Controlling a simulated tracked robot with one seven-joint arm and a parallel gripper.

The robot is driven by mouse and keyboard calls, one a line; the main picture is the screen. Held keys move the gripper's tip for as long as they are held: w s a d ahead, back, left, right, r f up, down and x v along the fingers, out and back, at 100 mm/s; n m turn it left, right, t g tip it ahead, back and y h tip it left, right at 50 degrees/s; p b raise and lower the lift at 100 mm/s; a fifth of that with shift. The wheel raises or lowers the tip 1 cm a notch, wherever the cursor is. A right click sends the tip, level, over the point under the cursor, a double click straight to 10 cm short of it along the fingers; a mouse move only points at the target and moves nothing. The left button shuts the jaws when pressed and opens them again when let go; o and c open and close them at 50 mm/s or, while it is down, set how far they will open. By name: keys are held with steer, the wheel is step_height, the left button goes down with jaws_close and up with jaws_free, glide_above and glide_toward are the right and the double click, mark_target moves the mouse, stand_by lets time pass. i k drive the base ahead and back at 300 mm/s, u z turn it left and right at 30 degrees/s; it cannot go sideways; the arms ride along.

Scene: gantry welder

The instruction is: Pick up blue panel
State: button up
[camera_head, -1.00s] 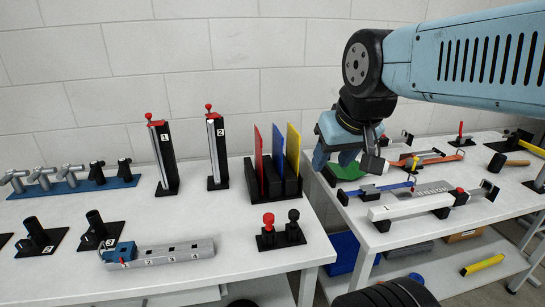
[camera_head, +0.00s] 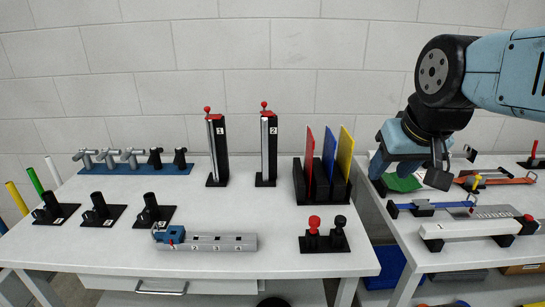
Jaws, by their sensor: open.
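The blue panel (camera_head: 329,152) stands upright in a black slotted rack (camera_head: 302,184) on the left table. It sits between a red panel (camera_head: 309,155) on its left and a yellow panel (camera_head: 345,152) on its right. The rack hides the panels' lower parts. My gripper (camera_head: 404,170) hangs at the right of the rack, over the gap and the near edge of the right table. It is apart from the panels, and no panel is in it. Its fingers are partly hidden by the wrist.
Two black stands marked 1 (camera_head: 217,150) and 2 (camera_head: 266,148) rise left of the rack. Red and black knobs (camera_head: 325,235) stand in front of it. The right table holds a green piece (camera_head: 401,183) and a white bar (camera_head: 470,228). A gap separates the tables.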

mark_target(329, 142)
steer(key=z, duration=0.95)
steer(key=k, duration=0.7)
steer(key=u, duration=0.45)
steer(key=i, duration=1.05)
steer(key=u, duration=0.05)
